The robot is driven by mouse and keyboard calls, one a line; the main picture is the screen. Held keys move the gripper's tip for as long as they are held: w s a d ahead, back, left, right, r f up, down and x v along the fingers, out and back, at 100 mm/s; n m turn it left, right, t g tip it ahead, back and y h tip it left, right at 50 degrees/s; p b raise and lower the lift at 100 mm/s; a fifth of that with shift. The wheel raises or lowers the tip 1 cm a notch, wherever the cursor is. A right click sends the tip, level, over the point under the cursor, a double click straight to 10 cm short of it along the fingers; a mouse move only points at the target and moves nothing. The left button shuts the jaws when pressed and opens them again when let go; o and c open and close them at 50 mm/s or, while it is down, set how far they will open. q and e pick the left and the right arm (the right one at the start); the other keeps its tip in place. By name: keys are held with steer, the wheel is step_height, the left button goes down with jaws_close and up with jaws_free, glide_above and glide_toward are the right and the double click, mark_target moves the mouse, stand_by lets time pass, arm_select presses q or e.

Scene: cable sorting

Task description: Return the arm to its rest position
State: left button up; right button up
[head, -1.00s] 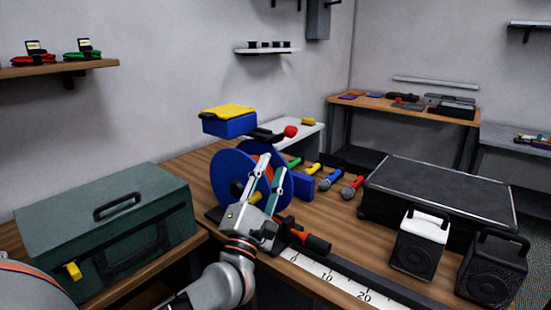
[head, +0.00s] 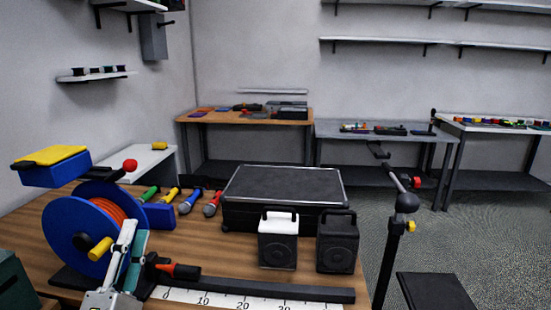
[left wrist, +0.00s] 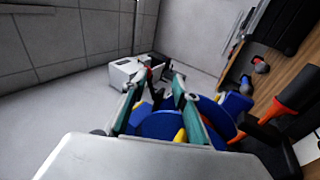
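My left gripper (head: 131,238) is at the bottom left of the head view, in front of the right side of the blue cable reel (head: 62,232). I cannot tell whether a finger touches the reel. My right gripper is not in view.
A black stand (head: 391,260) rises at right.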

arm_select(q)
steer(key=s+d+f+m+g+h+p, duration=0.1)
steer(key=s+d+f+m+g+h, duration=0.3)
steer(key=f+m, duration=0.45)
steer(key=s+d+f+m+g+h+p, duration=0.25)
steer(key=d+f+m, duration=0.4)
steer(key=f, duration=0.35)
steer(key=s+f+m+g+y, duration=0.1)
steer(key=s+f+m+g, duration=0.2)
steer(key=s+f, duration=0.4)
steer(key=s+f+m+g+y+p, duration=0.1)
steer(key=s+f+m+g, duration=0.3)
steer(key=s+f, duration=0.4)
step_height(320, 180, down, 7)
steer(key=shift+s+a+r+m+y, duration=0.2)
steer(key=shift+a+m+y, duration=0.2)
steer(key=shift+m+y, duration=0.25)
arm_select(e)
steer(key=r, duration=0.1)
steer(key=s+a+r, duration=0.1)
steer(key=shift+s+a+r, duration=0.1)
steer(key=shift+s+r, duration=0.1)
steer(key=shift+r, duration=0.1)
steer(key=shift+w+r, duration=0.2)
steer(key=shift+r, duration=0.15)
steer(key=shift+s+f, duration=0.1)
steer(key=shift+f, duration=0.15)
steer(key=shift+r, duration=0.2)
